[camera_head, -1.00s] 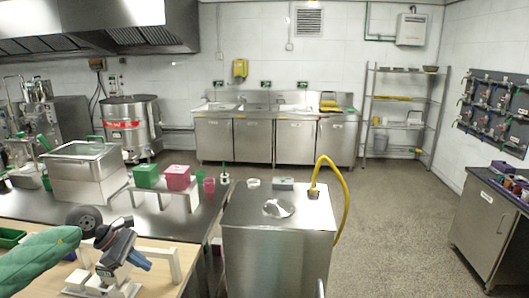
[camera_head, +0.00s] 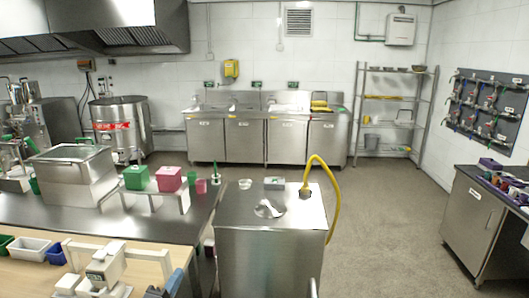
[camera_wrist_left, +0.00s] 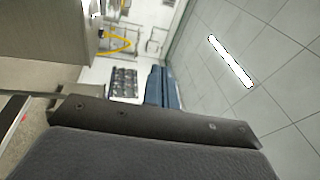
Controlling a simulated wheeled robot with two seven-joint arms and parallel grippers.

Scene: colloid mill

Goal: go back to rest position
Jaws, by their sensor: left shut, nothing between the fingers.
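My left gripper (camera_head: 168,287) shows only in part at the bottom edge of the head view, with dark and blue parts in front of the wooden worktop. In the left wrist view its blue fingers (camera_wrist_left: 160,86) are together with nothing between them. Beyond them are the ceiling and the far wall, tilted sideways. My right gripper is in neither view.
A white device (camera_head: 105,268) and small bins (camera_head: 30,247) are on the wooden worktop (camera_head: 140,258). A steel cabinet (camera_head: 265,250) with a yellow hose (camera_head: 335,195) stands in the middle. Open floor (camera_head: 390,220) lies to its right.

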